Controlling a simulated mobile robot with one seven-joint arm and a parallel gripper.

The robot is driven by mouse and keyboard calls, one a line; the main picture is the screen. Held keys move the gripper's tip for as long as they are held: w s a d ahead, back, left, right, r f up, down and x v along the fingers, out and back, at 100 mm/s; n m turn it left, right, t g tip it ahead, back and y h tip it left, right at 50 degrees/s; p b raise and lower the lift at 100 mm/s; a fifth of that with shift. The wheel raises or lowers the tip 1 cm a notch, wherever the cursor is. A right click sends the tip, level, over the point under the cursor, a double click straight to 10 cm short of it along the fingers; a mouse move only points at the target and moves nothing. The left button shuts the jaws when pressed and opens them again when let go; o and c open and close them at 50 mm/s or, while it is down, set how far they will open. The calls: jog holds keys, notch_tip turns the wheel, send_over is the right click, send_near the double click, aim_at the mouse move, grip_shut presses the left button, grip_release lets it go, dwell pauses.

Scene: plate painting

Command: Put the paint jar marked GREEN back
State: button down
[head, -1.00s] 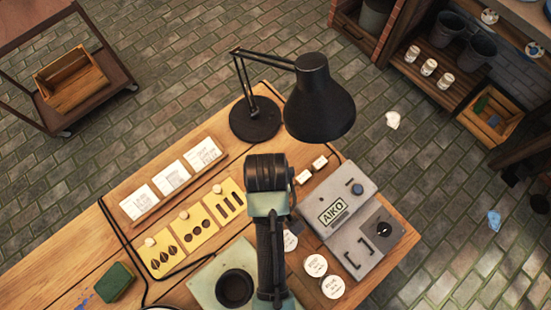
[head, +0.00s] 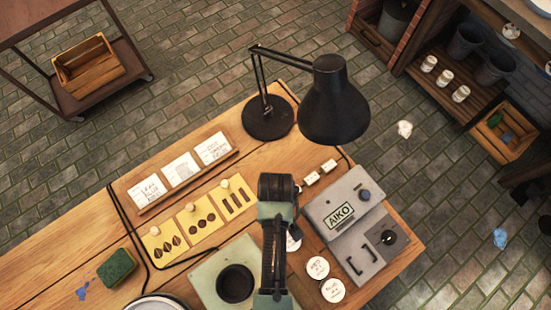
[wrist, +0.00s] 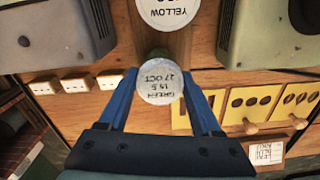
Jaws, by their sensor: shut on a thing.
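The GREEN paint jar (wrist: 160,82) shows in the wrist view, its white lid hand-marked GREEN. My gripper (wrist: 162,95) is shut on it, one blue finger on each side. In the head view a white lid (head: 294,240) shows partly beside my arm, likely the same jar. My fingers are hidden there. A jar marked YELLOW (wrist: 168,10) stands just beyond it in the wrist view. Two white jar lids (head: 318,267) (head: 333,290) sit on the table in the head view, right of my arm. I cannot tell whether the held jar touches the table.
The grey AIKO box (head: 342,218) is to the right, and a pale green unit with a dark round well (head: 235,283) to the left. A black lamp (head: 335,105) stands behind. Yellow cards (head: 198,218) lie left. Three white jars (head: 444,79) stand on a low shelf at back right.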

jog(key=shift+c, duration=0.3)
grip_release()
jog(key=shift+f, duration=0.1)
notch_tip(320, 180, up, 12)
jog(key=shift+p, duration=0.3)
dwell(0.4)
